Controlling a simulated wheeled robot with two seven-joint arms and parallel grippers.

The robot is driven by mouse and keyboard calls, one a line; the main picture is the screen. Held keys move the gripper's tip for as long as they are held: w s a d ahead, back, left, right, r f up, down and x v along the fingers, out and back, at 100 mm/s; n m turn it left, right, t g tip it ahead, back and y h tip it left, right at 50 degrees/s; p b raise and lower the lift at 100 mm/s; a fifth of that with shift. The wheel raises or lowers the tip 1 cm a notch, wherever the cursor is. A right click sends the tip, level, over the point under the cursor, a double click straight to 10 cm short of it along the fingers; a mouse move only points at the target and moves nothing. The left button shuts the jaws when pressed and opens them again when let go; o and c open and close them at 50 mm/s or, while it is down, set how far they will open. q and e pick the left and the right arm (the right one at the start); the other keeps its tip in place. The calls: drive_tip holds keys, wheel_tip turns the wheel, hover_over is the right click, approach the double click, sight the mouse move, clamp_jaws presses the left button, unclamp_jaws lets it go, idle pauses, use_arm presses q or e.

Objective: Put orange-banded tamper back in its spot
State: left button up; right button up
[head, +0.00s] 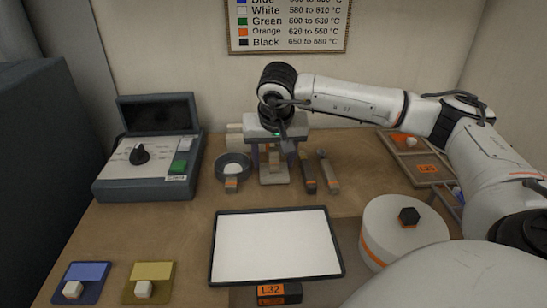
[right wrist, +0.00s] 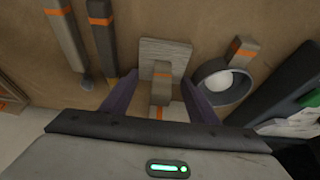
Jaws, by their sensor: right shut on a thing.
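The orange-banded tamper (head: 275,158) is upright between the fingers of my right gripper (head: 275,151), at the back middle of the table in the head view. In the right wrist view the tamper (right wrist: 161,88) shows between the two dark fingers of the right gripper (right wrist: 162,98), which is shut on it. A pale flat block (right wrist: 165,52) shows by the tamper's lower end; I cannot tell whether it is the tamper's foot or a separate piece. Contact with the table is unclear. My left gripper is not in view.
A round dark sieve or pan (head: 233,163) with an orange-banded handle stands just left of the tamper. A kiln-like control box (head: 150,160) stands left. A white-topped tray (head: 276,245) lies in front.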

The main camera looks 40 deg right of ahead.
drive_tip(key=shift+f, duration=0.1)
drive_tip(key=o, duration=1)
drive_tip(key=p+v, duration=0.6)
drive_tip(key=v, duration=0.3)
drive_tip(key=shift+a+r, duration=0.15)
drive_tip(key=shift+r, duration=0.2)
drive_tip(key=shift+s+a+r, duration=0.1)
drive_tip(key=shift+s+r, duration=0.1)
drive_tip(key=shift+r, duration=0.05)
